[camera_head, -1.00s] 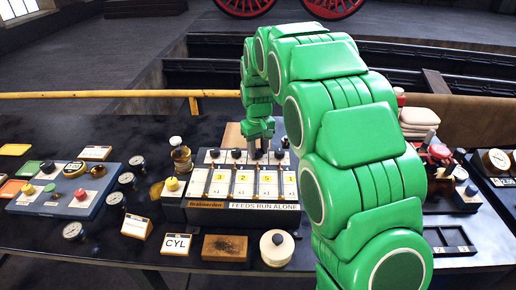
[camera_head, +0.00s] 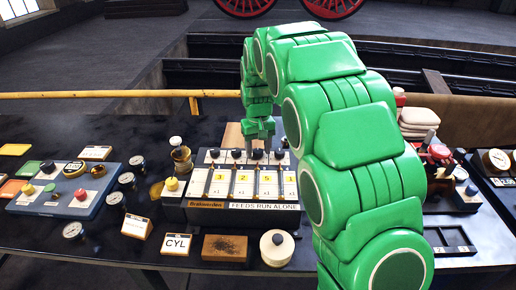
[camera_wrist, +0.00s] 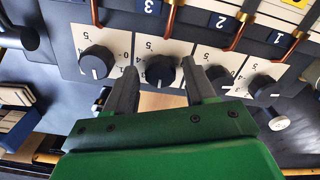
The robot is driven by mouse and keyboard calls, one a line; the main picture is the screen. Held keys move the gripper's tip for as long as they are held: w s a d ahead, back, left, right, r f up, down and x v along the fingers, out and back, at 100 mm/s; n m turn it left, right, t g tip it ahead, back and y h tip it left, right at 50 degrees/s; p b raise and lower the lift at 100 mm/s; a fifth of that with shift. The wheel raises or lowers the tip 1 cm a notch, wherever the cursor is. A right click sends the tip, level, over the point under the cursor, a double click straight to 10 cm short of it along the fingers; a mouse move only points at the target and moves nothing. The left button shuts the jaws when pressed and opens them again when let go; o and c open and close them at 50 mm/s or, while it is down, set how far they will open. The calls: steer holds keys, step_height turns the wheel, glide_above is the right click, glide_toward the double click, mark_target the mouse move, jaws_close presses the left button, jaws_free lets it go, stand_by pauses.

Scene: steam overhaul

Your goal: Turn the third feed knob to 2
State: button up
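The feed panel (camera_head: 183,214), marked "FEEDS RUN ALONE", has a row of black knobs. The third feed knob (camera_head: 257,154) also shows in the wrist view (camera_wrist: 160,70), below a blue tag reading 3. Its white mark points toward the picture's bottom there. My gripper (camera_head: 259,142) is above this knob in the head view. In the wrist view my gripper (camera_wrist: 160,82) is open, one finger on each side of the knob, with gaps between.
The second knob (camera_wrist: 218,78) lies close beside my right finger in the wrist view, and the fourth knob (camera_wrist: 97,62) beyond the left finger. A round white-lidded thing (camera_head: 277,247) stands in front.

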mark_target(258, 151)
steer(key=shift+o, duration=0.2)
steer(key=shift+r, duration=3.95)
steer(key=s+d+r+m, duration=0.1)
steer(key=s+d+r, duration=0.1)
steer(key=s+d, duration=0.6)
steer(key=s+d+r+m, duration=0.1)
steer(key=s+d+r, duration=0.25)
steer(key=s, duration=0.75)
steer(key=s+d+f+m+g, duration=0.1)
steer(key=s+d+f, duration=0.1)
steer(key=s, duration=1)
steer(key=s+d+f+m, duration=0.1)
steer(key=s+d+f, duration=0.2)
steer(key=s, duration=1)
steer(key=shift+s+d+g, duration=0.2)
steer(key=shift+d+g, duration=0.2)
steer(key=shift+d, duration=0.05)
